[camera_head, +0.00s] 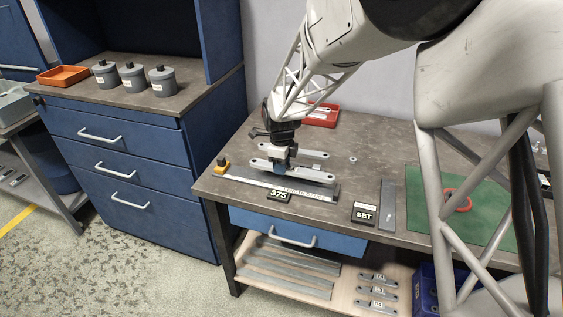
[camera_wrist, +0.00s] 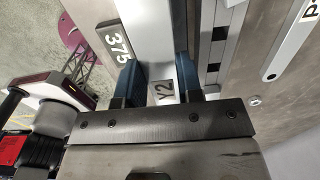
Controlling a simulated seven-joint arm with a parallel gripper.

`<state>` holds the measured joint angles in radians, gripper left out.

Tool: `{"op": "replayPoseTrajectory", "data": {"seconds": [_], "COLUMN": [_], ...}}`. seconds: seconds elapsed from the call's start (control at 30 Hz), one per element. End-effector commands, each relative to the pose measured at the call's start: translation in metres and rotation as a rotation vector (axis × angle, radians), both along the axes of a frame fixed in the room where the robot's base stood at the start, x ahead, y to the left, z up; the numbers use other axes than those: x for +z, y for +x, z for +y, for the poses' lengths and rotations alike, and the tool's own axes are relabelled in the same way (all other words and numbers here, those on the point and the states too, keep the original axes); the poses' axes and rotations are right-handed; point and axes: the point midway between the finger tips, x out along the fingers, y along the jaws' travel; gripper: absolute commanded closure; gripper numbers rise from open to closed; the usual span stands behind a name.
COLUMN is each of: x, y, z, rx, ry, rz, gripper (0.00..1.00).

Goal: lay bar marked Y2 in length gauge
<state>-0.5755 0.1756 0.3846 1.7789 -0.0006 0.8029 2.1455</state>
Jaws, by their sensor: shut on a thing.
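The bar marked Y2 (camera_wrist: 162,92) is a pale grey flat bar. I cannot tell whether the bar touches the gauge. The wrist view shows a dark-marked gauge edge (camera_wrist: 214,52) beside the bar.
A 375 plate (camera_head: 278,196) lies in front of the gauge, and a SET plate (camera_head: 364,212) is to the right. Another bar (camera_head: 305,154) lies just behind. A red tray (camera_head: 322,116) stands at the back, and a green mat (camera_head: 485,215) lies at the right.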

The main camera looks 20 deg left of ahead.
Motion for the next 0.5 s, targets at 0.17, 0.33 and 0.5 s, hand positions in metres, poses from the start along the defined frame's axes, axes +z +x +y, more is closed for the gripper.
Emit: {"op": "replayPoseTrajectory", "data": {"seconds": [0.17,0.33,0.5], "x": [-0.009,-0.017,-0.025], "y": [0.000,0.000,0.000], "z": [0.000,0.000,0.000], "rx": [0.000,0.000,0.000], "ry": [0.000,0.000,0.000], "rz": [0.001,0.000,0.000], "gripper": [1.00,1.00,1.00]}}
